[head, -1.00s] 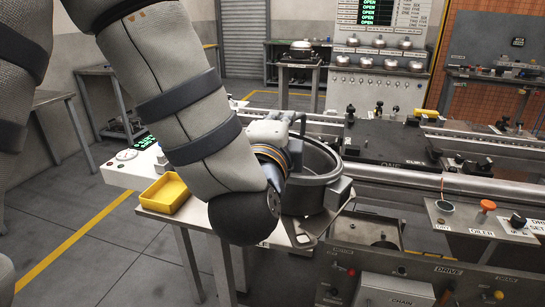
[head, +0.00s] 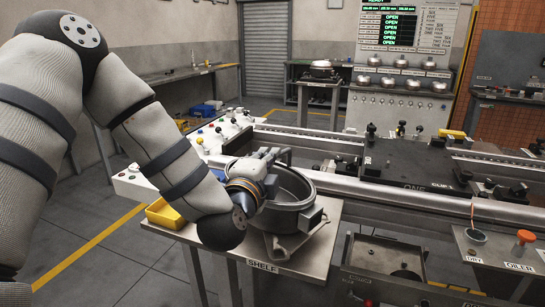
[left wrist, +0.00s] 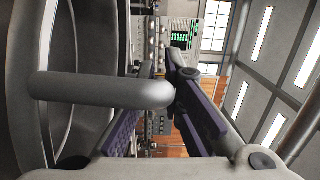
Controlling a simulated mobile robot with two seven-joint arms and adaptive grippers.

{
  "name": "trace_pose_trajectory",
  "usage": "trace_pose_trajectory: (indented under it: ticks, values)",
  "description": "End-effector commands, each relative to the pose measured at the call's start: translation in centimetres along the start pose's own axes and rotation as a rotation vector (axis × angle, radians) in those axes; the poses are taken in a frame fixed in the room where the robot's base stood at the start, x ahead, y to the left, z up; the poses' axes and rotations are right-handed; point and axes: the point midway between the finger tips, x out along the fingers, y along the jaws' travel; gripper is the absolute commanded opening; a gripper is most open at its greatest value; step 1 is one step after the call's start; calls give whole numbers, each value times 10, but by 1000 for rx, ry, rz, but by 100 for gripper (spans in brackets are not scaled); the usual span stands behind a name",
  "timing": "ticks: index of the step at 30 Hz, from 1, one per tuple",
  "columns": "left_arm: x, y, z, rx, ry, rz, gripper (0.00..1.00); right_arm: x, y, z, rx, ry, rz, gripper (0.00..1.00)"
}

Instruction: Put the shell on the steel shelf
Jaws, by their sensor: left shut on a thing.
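The shell (head: 282,218) is a round, open-topped grey metal pot with side lugs. In the head view it stands upright over the steel shelf (head: 315,248), a table top labelled SHELF. A flat bracket-like foot shows under it; I cannot tell whether it bears fully on the shelf. My left gripper (head: 280,155) is at the shell's upper left rim, shut on it. In the left wrist view the shell's curved wall (left wrist: 25,140) fills the left, and a grey rod (left wrist: 100,88) runs between the purple-padded fingers of the gripper (left wrist: 165,110). My right gripper is out of view.
A yellow bin (head: 165,214) stands at the shelf's left end, partly behind my arm. A conveyor rail (head: 400,195) with a dark fixture plate (head: 405,165) lies just behind and right. A panel of knobs and buttons (head: 135,185) is behind the arm. Open floor is at lower left.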

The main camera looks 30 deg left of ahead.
Motion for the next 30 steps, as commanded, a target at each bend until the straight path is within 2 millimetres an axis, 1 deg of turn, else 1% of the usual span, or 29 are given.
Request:
trace_pose_trajectory:
  ticks: [1, 3, 6, 12, 17, 18, 20, 28, 30]
  values:
    - [1, 9, 0, 0, -1, -1, 0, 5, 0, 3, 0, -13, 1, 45]
    - [1, 20, 0, 0, 0, 2, 0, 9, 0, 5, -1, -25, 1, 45]
    - [1, 30, 1, -1, 0, 0, 0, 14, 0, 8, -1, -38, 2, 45]
    - [0, 27, 0, -2, 2, -8, 0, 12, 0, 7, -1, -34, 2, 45]
    - [0, 29, 0, -1, 1, -8, 0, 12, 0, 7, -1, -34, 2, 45]
    - [-1, 33, 2, 1, -1, 3, 15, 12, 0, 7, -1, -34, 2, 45]
    - [-1, 32, 2, 1, -1, 3, 28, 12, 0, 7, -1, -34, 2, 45]
    - [0, 33, 2, 0, -1, 4, 28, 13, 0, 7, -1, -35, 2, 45]
    - [0, 30, 1, -2, -1, 3, 28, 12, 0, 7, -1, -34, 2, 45]
